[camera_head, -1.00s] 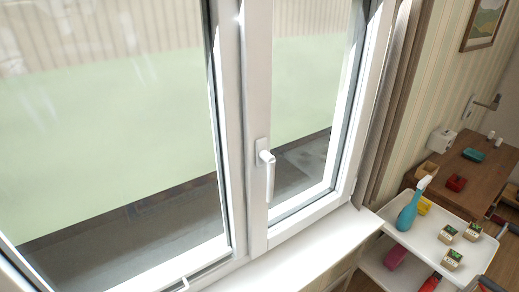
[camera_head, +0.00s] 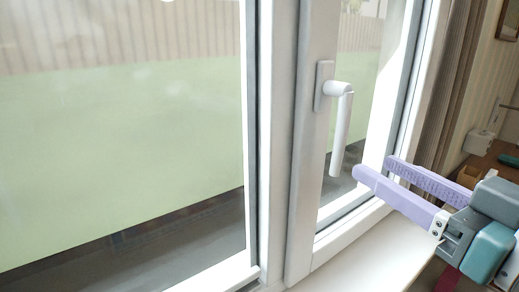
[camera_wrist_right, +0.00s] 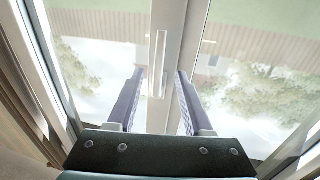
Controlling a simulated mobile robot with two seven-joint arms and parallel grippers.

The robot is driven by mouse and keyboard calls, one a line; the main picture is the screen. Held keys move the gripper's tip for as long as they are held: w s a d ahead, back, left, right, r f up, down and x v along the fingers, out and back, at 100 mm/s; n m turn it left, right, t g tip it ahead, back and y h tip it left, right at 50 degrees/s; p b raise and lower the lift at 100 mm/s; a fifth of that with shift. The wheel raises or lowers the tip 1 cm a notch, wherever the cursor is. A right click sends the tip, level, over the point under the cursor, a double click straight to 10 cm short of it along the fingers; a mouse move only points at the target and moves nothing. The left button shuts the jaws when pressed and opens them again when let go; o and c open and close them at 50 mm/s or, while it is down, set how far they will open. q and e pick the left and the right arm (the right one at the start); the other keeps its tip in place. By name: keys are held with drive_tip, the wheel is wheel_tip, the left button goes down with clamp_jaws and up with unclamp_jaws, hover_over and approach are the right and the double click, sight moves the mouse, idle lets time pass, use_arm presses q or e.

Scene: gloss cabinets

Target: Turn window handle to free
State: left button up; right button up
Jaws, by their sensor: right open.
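The white window handle (camera_head: 341,128) hangs straight down from its plate on the frame of the right-hand sash in the head view. My right gripper (camera_head: 372,168) is to the right of the handle's lower end, with its two lilac fingers apart and nothing between them. In the right wrist view the handle (camera_wrist_right: 158,62) shows ahead, with its end near the gap between the fingers of the right gripper (camera_wrist_right: 160,75). I cannot tell how far it is from the fingertips in depth. The window sash (camera_head: 306,150) looks closed. My left gripper is not in view.
The white sill (camera_head: 365,262) below the window is clear where it shows. A brown curtain (camera_head: 447,85) hangs at the right edge of the window. A wooden table (camera_head: 487,160) stands behind my right gripper, partly hidden.

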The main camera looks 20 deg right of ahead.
sight(342, 148)
drive_tip(key=w, duration=0.3)
drive_tip(key=w+p, duration=0.1)
drive_tip(key=w, duration=0.1)
drive_tip(key=w+a, duration=0.1)
drive_tip(key=w, duration=0.2)
drive_tip(key=shift+w+a+p, duration=0.1)
drive_tip(key=shift+w+p, duration=0.25)
drive_tip(key=shift+p, duration=0.05)
clamp_jaws()
idle(1.0)
